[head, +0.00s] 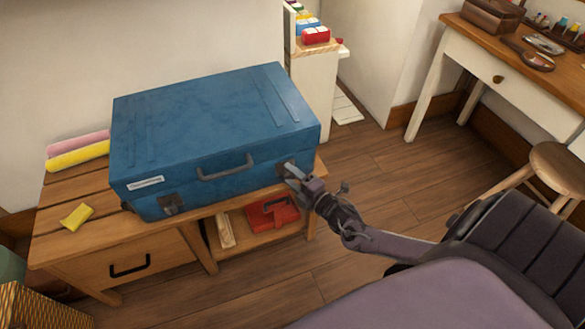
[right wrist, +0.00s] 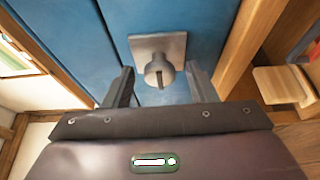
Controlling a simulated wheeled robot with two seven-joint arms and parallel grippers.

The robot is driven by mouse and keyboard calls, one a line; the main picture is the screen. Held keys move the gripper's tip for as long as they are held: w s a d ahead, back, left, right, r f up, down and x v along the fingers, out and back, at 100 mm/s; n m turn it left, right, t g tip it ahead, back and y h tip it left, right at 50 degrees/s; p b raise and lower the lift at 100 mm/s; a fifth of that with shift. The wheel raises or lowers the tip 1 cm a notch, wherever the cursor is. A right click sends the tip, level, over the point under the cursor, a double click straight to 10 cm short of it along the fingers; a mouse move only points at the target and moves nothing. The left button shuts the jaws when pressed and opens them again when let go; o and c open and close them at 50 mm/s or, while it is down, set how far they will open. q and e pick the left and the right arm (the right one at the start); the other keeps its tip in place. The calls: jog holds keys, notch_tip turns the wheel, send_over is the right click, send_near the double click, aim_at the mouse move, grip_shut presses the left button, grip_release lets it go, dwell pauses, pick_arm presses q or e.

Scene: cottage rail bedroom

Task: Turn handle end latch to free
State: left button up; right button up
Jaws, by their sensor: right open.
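A blue suitcase (head: 210,125) lies shut on a wooden bench, with a handle (head: 225,170) in the middle of its front. One latch (head: 171,205) is near the front left corner. The other latch (right wrist: 159,68), a metal plate with a round knob and a small tab, is on the front face near the right end. My right gripper (head: 292,172) is at that right latch and partly hides it in the head view. In the right wrist view my right gripper (right wrist: 160,85) is open, with one finger on each side of the knob, apart from it. My left gripper is not in view.
The wooden bench (head: 75,210) has a yellow cloth (head: 77,215) and rolled pink and yellow items at its left. A red box (head: 272,215) sits on the shelf below. A desk (head: 530,80) and stool (head: 555,165) stand at the right. The floor between is clear.

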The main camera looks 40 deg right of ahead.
jog(key=shift+s+d, duration=0.1)
jog(key=shift+s, duration=0.35)
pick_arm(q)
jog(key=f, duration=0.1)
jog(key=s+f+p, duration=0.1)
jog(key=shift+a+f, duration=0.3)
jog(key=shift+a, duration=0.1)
pick_arm(e)
jog(key=s+d, duration=0.1)
jog(key=s, duration=0.5)
jog(key=shift+s, duration=0.35)
